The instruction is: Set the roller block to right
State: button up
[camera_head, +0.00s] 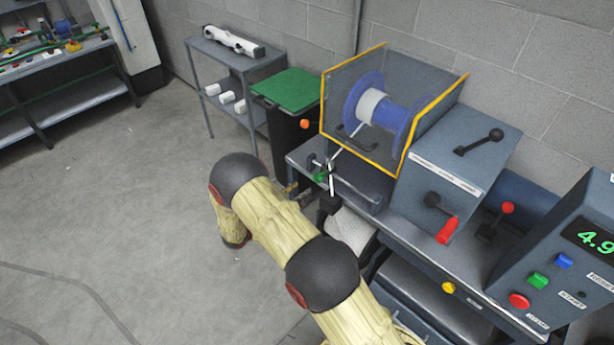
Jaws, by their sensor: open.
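A small block with a green part (320,176), which looks like the roller block, sits toward the left end of a grey rail (355,190) in front of the spool guard. A thin white rod or strand rises from it toward the spool (372,104). My yellow arm with dark joints reaches up from the bottom of the head view and bends down at its far end, left of the block. No contact with the block can be seen.
A yellow-edged guard (396,160) surrounds the blue spool. To its right stand a grey box with a red-handled lever (446,230) and a button panel (560,275). A green-topped cabinet (289,90) and a shelf (222,56) stand left. Open floor lies left of my arm.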

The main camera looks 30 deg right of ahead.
aim_at(316, 180)
jog(key=x, duration=0.2)
jog(key=b+x, duration=0.1)
jog(key=x, duration=0.4)
jog(key=shift+s+d+r, duration=0.1)
jog(key=shift+d+r, duration=0.2)
jog(key=shift+d, duration=0.2)
jog(key=shift+c, duration=1.1)
grip_shut()
